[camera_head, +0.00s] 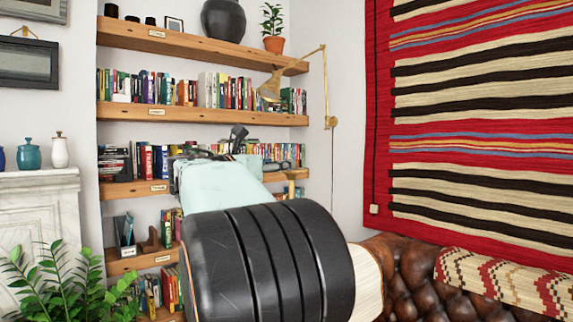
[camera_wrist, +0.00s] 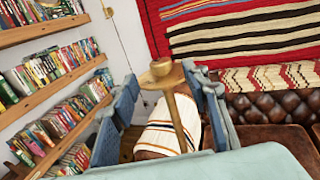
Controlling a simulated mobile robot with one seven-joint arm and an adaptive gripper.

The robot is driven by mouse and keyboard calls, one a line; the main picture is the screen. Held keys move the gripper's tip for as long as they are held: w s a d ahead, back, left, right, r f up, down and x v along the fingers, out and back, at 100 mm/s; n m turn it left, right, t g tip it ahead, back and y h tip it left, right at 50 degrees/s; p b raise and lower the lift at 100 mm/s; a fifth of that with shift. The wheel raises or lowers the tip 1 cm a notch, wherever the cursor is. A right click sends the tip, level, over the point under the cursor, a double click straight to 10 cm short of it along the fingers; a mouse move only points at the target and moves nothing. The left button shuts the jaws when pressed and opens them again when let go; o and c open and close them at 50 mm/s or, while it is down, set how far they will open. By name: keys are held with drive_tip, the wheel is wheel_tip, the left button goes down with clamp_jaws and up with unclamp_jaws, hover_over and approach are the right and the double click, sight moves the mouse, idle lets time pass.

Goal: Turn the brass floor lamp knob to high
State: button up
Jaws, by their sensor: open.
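A brass post with a round, cup-like top (camera_wrist: 167,77) stands between the fingers of my gripper (camera_wrist: 163,86) in the wrist view. It looks like part of the brass lamp, with a small round piece on top. The fingers are open on both sides of it, and I cannot tell whether either touches it. In the head view, a small brass top (camera_head: 292,174) shows right of my arm, before the lower shelves. My gripper (camera_head: 238,140) is there partly hidden behind my arm. No high or low marking is readable.
Wooden shelves with books (camera_head: 215,115) stand at the left and behind. A brass wall lamp (camera_head: 326,85) hangs beside them. A brown leather sofa (camera_head: 410,270) is at right under a striped rug (camera_head: 470,120). A white striped cloth (camera_wrist: 160,125) lies behind the post.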

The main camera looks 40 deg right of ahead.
drive_tip(key=shift+v, duration=2.1)
